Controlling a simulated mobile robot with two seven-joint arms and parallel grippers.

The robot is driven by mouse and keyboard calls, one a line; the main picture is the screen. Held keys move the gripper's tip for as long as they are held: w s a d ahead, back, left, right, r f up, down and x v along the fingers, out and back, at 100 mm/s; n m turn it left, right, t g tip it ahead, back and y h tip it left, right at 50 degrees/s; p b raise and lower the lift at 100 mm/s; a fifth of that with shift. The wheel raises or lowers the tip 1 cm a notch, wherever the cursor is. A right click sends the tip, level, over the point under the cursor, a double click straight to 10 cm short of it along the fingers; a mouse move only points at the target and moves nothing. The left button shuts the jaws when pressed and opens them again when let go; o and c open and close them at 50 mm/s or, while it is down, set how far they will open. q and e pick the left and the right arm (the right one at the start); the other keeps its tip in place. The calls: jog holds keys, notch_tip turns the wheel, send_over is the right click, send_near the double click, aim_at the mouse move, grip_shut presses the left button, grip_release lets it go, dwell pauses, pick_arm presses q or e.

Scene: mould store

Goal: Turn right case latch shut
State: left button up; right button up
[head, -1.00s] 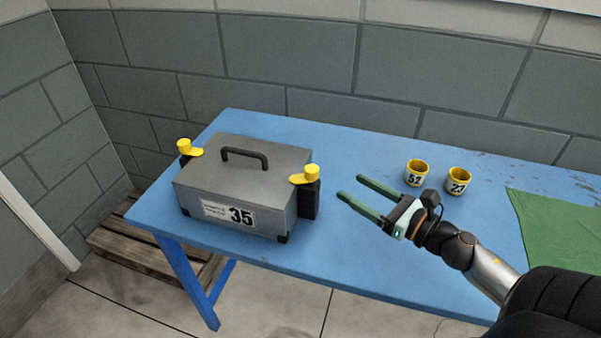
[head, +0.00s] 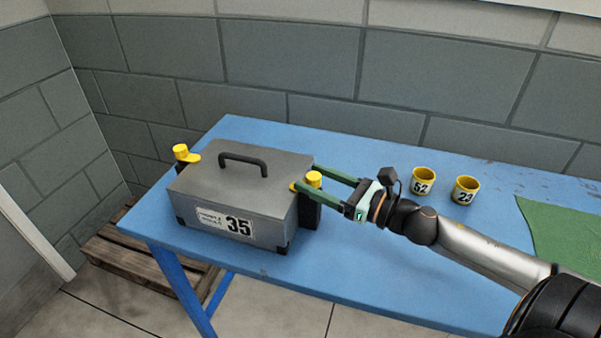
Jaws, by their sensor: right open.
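A grey case (head: 240,195) with a black handle and a label reading 35 stands on the blue table. Its right latch (head: 314,179) is yellow with a round knob, on a black block at the case's right side. Its left latch (head: 183,153) is also yellow, its arm pointing right over the lid edge. My right gripper (head: 305,177) is open, its green fingers on either side of the right latch's knob. The near finger hides most of the latch's arm. I cannot tell whether the fingers touch the knob. My left gripper is not in view.
The blue table (head: 370,260) is clear in front of my right arm. Two yellow cups, marked 52 (head: 423,182) and 23 (head: 465,191), stand behind the arm. A green cloth (head: 570,220) lies at the right. A wooden pallet (head: 130,262) is on the floor at left.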

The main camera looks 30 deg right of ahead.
aim_at(307, 176)
jog(key=shift+x, duration=1.95)
grip_shut()
